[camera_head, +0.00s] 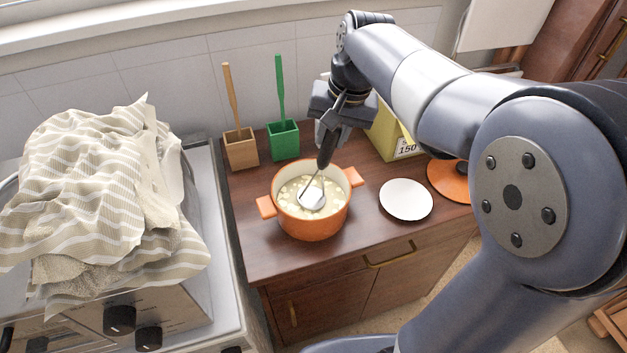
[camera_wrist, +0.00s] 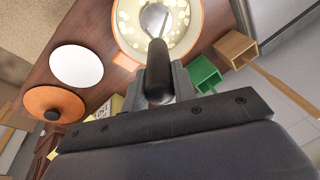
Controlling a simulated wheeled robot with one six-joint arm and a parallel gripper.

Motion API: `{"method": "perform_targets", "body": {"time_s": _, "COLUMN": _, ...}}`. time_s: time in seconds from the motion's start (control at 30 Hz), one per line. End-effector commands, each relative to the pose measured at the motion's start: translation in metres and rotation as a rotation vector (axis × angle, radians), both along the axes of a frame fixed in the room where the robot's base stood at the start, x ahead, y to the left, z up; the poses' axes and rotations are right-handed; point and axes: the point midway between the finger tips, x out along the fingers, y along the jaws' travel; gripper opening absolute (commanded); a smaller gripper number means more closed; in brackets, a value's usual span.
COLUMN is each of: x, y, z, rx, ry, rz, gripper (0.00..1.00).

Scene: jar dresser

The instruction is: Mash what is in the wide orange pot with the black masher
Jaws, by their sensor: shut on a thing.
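The wide orange pot (camera_head: 312,223) stands on the dresser top, with pale chunks in it; it also shows in the wrist view (camera_wrist: 198,20). The black masher (camera_head: 325,147) is tilted, its black handle up and its metal head (camera_head: 312,198) inside the pot at the chunks. Its handle (camera_wrist: 158,72) is between my gripper's fingers in the wrist view. My gripper (camera_head: 333,128) is above the back right of the pot, shut on the handle. Whether the head presses on the pot's bottom I cannot tell.
A white plate (camera_head: 406,199) and an orange lid (camera_head: 449,180) lie right of the pot. Behind stand a brown box (camera_head: 241,150) and a green box (camera_head: 284,142), each with an upright handle, and a yellow box (camera_head: 386,140). A striped cloth heap (camera_head: 100,190) covers the stove at left.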

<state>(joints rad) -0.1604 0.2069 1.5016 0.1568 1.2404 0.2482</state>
Motion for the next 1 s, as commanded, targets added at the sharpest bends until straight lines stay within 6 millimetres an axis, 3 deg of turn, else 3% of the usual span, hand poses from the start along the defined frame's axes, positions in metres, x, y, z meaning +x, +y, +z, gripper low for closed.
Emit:
{"method": "perform_targets", "body": {"time_s": 0.47, "x": 0.000, "y": 0.000, "z": -0.039, "rx": 0.000, "ry": 0.000, "rz": 0.000, "gripper": 0.03}}
{"method": "perform_targets", "body": {"time_s": 0.83, "x": 0.000, "y": 0.000, "z": -0.037, "rx": 0.001, "ry": -0.001, "rz": 0.000, "gripper": 0.03}}
{"method": "perform_targets", "body": {"time_s": 1.0, "x": 0.000, "y": 0.000, "z": -0.024, "rx": 0.001, "ry": -0.001, "rz": 0.000, "gripper": 0.03}}
